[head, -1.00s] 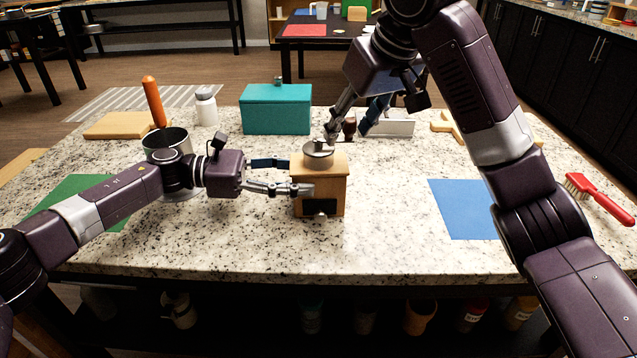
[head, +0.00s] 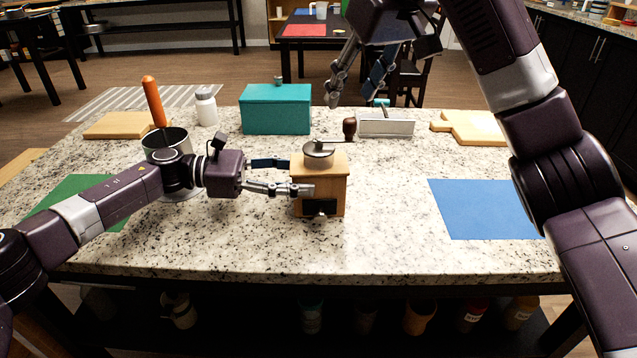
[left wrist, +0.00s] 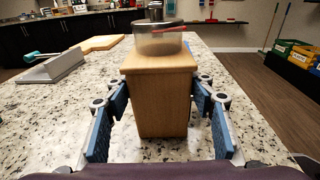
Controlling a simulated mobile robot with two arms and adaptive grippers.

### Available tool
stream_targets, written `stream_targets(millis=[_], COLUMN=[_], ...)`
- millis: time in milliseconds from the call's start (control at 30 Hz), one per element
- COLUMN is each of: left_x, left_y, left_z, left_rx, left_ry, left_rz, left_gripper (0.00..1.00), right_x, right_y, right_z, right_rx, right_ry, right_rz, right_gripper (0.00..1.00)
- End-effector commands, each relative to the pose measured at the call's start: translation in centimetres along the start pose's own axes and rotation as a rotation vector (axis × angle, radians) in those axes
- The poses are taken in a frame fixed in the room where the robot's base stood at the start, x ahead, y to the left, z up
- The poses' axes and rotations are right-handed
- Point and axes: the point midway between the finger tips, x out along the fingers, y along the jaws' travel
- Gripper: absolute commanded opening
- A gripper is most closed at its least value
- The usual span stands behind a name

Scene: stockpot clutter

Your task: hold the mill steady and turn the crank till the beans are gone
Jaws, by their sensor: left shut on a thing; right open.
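The wooden mill (head: 333,185) stands upright on the speckled counter, with a dark drawer front facing the head camera. Its round metal top (head: 318,150) carries a crank that points to the back right and ends in a dark brown knob (head: 349,128). My left gripper (head: 298,176) is shut on the mill's body from the left. In the left wrist view the mill (left wrist: 162,90) sits between the blue-padded fingers. My right gripper (head: 356,90) is open and empty, above and behind the knob, apart from it. I cannot see whether beans are inside.
A teal box (head: 276,110), a white jar (head: 206,107) and a metal pot (head: 167,141) with an orange-handled tool stand at the back left.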

Motion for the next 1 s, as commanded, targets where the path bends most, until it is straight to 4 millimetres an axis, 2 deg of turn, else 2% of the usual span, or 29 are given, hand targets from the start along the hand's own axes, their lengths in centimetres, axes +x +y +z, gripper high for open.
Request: stream_targets(millis=[367, 400, 567, 833, 1000], left_x=[0.0, 0.0, 0.0, -0.1, -1.9], left_y=[0.0, 0.0, 0.0, 0.0, 0.1], left_z=[0.2, 0.2, 0.1, 0.1, 0.0], left_rx=[0.000, 0.000, 0.000, 0.000, -0.001], left_ry=[-0.003, -0.003, -0.002, -0.001, -0.001], left_rz=[-0.001, -0.001, -0.001, 0.001, 0.004], left_gripper=[0.23, 0.55, 0.71, 0.71, 0.71], right_x=[0.0, 0.0, 0.0, 0.0, 0.0], right_y=[0.0, 0.0, 0.0, 0.0, 0.0], right_z=[0.0, 0.0, 0.0, 0.0, 0.0], right_rx=[0.000, 0.000, 0.000, 0.000, 0.000], right_ry=[0.000, 0.000, 0.000, 0.000, 0.000], right_rz=[0.000, 0.000, 0.000, 0.000, 0.000], right_gripper=[0.43, 0.43, 0.43, 0.43, 0.43])
